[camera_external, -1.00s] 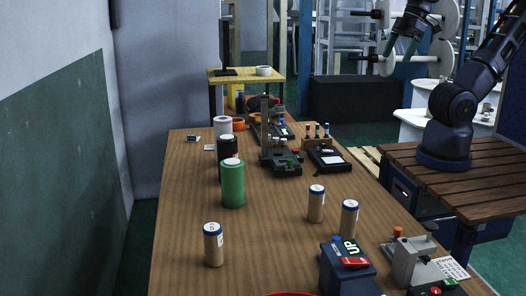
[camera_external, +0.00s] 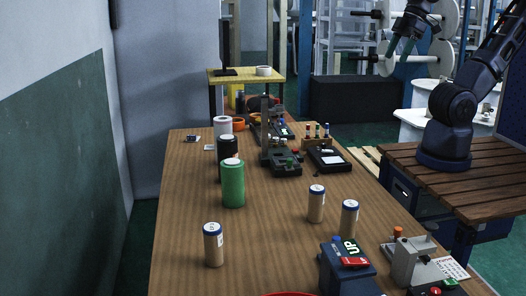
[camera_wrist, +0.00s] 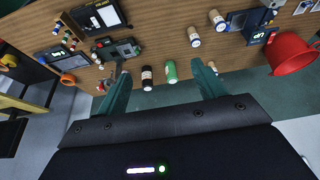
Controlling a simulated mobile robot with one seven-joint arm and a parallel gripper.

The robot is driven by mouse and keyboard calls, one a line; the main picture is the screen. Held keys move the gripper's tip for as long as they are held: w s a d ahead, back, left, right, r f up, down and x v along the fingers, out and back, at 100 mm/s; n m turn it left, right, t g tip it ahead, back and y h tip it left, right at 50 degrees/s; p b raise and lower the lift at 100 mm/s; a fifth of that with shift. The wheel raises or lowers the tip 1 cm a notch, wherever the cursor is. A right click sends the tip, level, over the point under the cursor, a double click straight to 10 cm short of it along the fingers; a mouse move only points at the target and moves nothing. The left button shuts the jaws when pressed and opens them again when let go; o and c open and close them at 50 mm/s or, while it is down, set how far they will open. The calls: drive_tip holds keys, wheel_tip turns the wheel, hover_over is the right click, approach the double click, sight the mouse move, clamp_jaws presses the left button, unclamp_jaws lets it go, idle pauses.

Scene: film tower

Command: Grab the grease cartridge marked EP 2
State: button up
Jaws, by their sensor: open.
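Three tan cartridges with blue caps stand upright on the wooden table (camera_external: 270,225) in the external view: a far one (camera_external: 316,204), one to its right (camera_external: 348,220) and one at the near left (camera_external: 213,246). Their labels are too small to read, so I cannot tell which is EP 2. In the wrist view, two of them show at upper right, one (camera_wrist: 194,37) and another (camera_wrist: 217,21), and a third (camera_wrist: 213,68) lies close to the right finger. My gripper (camera_external: 401,50) is open, empty and high above, apart from them. Its fingers show in the wrist view (camera_wrist: 161,70).
A blue device marked UP (camera_external: 346,268) and a grey device (camera_external: 411,262) stand at the near right. A red bowl (camera_wrist: 291,54) lies at the near edge. The table's middle is clear.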

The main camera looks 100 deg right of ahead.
drive_tip(key=shift+w, duration=0.15)
drive_tip(key=n+g, duration=0.5)
drive_tip(key=n, duration=1.4)
hover_over(317, 188)
wheel_tip(317, 188, down, 29)
drive_tip(key=shift+w+a+f+n, duration=0.15)
drive_tip(key=shift+f+n, duration=0.25)
drive_tip(key=shift+f, duration=0.2)
wheel_tip(317, 188, down, 5)
drive_tip(key=shift+r, duration=0.1)
drive_tip(key=shift+d+f, duration=0.15)
drive_tip(key=shift+f, duration=1.3)
drive_tip(key=shift+d+f, duration=0.15)
drive_tip(key=shift+f, duration=1.3)
